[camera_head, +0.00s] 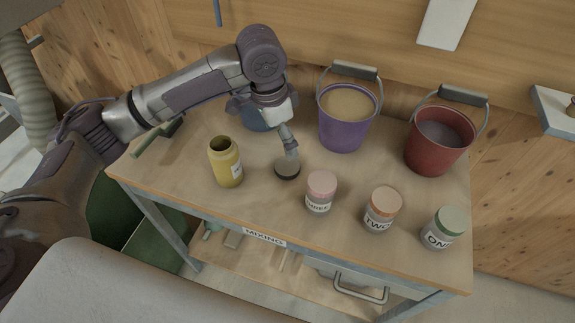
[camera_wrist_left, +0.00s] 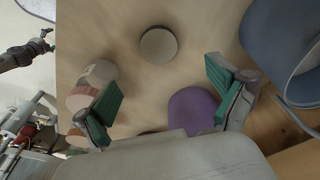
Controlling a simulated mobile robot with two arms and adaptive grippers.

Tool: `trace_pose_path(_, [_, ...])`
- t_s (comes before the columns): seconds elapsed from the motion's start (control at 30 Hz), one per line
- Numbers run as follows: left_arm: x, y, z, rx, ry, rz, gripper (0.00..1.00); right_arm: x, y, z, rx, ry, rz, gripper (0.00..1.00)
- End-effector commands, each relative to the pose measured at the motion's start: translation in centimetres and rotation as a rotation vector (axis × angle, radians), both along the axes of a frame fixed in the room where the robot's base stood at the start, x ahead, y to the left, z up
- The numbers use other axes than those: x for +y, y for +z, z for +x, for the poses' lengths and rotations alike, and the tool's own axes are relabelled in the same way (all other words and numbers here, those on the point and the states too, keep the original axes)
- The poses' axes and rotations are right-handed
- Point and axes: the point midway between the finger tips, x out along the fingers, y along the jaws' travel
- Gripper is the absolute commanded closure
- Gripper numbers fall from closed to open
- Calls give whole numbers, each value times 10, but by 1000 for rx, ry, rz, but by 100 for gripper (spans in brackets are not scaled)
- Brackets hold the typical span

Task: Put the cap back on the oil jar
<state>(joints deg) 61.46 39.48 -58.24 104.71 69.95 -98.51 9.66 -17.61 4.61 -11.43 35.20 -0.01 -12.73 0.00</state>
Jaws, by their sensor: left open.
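The oil jar appears to be the open yellow jar (camera_head: 226,164), upright on the left of the table with a white label and a dark open mouth. A round dark cap (camera_head: 287,168) lies flat on the table to its right. The cap also shows in the left wrist view (camera_wrist_left: 158,45) as a grey-brown disc, beyond the fingertips. My left gripper (camera_head: 291,150) is above and just behind the cap. In the left wrist view its green-padded fingers (camera_wrist_left: 165,88) are spread with nothing between them. My right gripper is not in view.
A pink-lidded jar (camera_head: 320,190) stands close right of the cap; an orange-lidded jar (camera_head: 382,208) and a green-lidded jar (camera_head: 446,226) stand further right. A blue bucket (camera_wrist_left: 280,45), a purple bucket (camera_head: 345,130) and a red bucket (camera_head: 436,150) stand behind.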

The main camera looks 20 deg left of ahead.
Motion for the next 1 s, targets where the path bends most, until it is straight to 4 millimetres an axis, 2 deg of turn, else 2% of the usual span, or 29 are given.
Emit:
trace_pose_path(0.03, [-1,-11,0,4,0,0,5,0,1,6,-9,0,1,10])
trace_pose_path(0.2, [-4,-36,3,2,-1,-1,5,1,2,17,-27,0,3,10])
trace_pose_path(0.33, [-5,-43,4,-1,-2,-1,5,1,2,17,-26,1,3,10])
trace_pose_path(0.67, [-5,-45,4,-1,-2,-1,5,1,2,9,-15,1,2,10])
trace_pose_path(1.0, [-9,-90,6,1,-1,1,5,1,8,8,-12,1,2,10])
